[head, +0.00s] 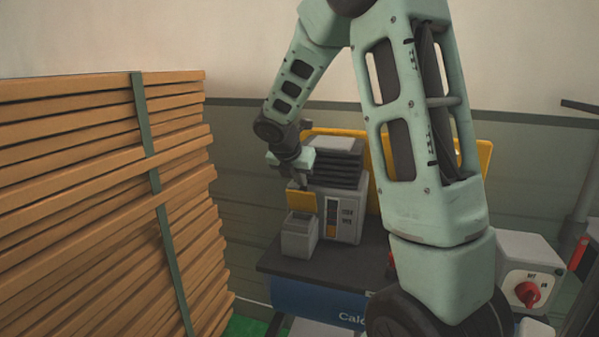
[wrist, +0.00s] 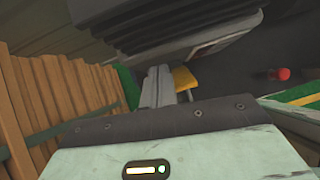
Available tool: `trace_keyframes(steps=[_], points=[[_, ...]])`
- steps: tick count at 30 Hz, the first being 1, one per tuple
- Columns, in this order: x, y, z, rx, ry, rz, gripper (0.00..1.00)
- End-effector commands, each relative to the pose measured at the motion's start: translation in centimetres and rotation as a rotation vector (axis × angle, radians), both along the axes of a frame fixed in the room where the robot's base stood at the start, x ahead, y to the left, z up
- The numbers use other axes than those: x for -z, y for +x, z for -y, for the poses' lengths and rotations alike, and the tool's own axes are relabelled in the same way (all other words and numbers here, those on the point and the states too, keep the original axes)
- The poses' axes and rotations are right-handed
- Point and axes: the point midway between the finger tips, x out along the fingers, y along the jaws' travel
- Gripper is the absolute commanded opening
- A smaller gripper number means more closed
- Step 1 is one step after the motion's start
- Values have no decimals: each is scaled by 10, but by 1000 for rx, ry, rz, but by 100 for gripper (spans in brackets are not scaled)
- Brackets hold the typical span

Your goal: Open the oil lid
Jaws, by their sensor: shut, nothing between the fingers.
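The yellow oil lid (head: 301,200) stands raised at a steep tilt above a small grey box (head: 298,240) on the front left of a grey machine (head: 347,215). The box top looks uncovered. My gripper (head: 303,184) is shut and empty, just above and behind the lid's upper edge; I cannot tell whether it touches. In the wrist view my shut fingers (wrist: 159,82) point down past the machine, with the yellow lid (wrist: 184,78) close to their right. The lid's hinge is hidden.
A tall stack of wooden slats (head: 100,200) with a green strap stands at the left. The machine sits on a dark bench (head: 285,262) with a yellow panel (head: 375,175) behind. A white box with a red knob (head: 527,292) is at the right.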

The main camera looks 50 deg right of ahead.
Motion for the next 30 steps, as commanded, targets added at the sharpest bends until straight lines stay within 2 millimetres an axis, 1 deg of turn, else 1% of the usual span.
trace_keyframes(steps=[1, 9, 23, 30], points=[[-4, 0, 1, 2, 8, -5, 0], [-8, 2, 9, 3, 75, -34, 0], [-5, 8, 21, 3, 189, -79, 0], [-3, 10, 25, 1, 188, -79, 0]])
